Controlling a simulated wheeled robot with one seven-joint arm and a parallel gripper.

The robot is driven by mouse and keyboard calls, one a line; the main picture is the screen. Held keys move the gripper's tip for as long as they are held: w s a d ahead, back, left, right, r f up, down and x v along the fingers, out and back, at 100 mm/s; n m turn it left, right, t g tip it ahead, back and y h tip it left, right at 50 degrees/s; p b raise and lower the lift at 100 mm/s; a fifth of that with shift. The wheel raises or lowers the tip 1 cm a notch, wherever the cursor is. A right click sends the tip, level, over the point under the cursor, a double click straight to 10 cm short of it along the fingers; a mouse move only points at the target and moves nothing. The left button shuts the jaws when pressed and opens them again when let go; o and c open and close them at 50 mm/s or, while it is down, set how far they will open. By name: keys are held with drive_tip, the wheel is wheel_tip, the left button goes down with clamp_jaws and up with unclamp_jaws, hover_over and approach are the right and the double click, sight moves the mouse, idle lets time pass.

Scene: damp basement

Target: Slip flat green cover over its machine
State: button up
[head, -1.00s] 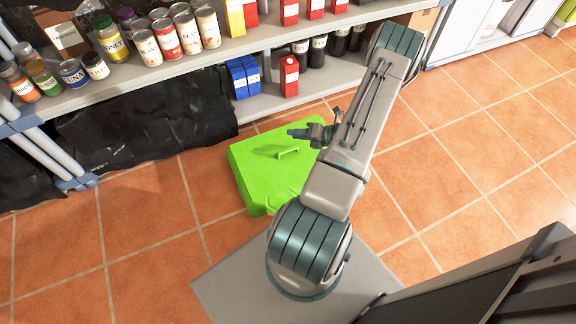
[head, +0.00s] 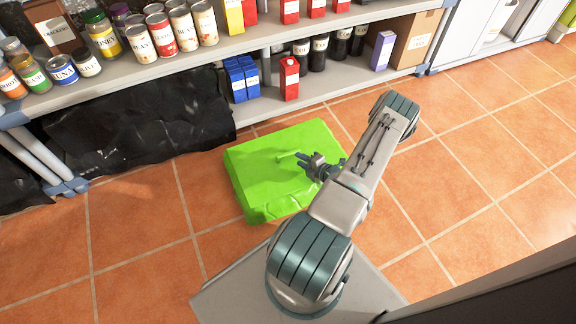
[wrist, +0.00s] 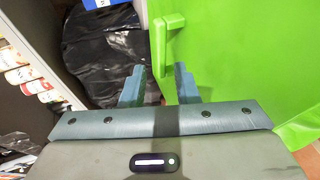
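The flat bright green cover (head: 262,190) lies on the tiled floor in front of the shelving, with a raised green handle (head: 286,156) on its top. In the wrist view, the cover (wrist: 240,60) fills the right side and its handle (wrist: 167,42) stands just beyond the fingertips. My gripper (head: 311,161) is over the cover, to the right of the handle in the head view. In the wrist view, my gripper's fingers (wrist: 160,72) are apart with nothing between them. I cannot make out which thing is the cover's machine.
A shelf (head: 240,42) with cans and jars runs along the back. Blue cartons (head: 242,78), a red carton (head: 289,78) and dark jars stand on its lower board. Crumpled black plastic (head: 150,118) hangs left of the cover. White cabinets (head: 478,30) stand at top right. Floor is clear at right.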

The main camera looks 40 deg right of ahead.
sight(290, 155)
drive_tip(key=b+x, duration=0.3)
drive_tip(key=x, duration=0.2)
drive_tip(key=shift+w+a+f, duration=0.15)
drive_tip(key=shift+w+f, duration=0.05)
drive_tip(key=shift+w, duration=0.1)
drive_tip(key=shift+r, duration=0.1)
clamp_jaws()
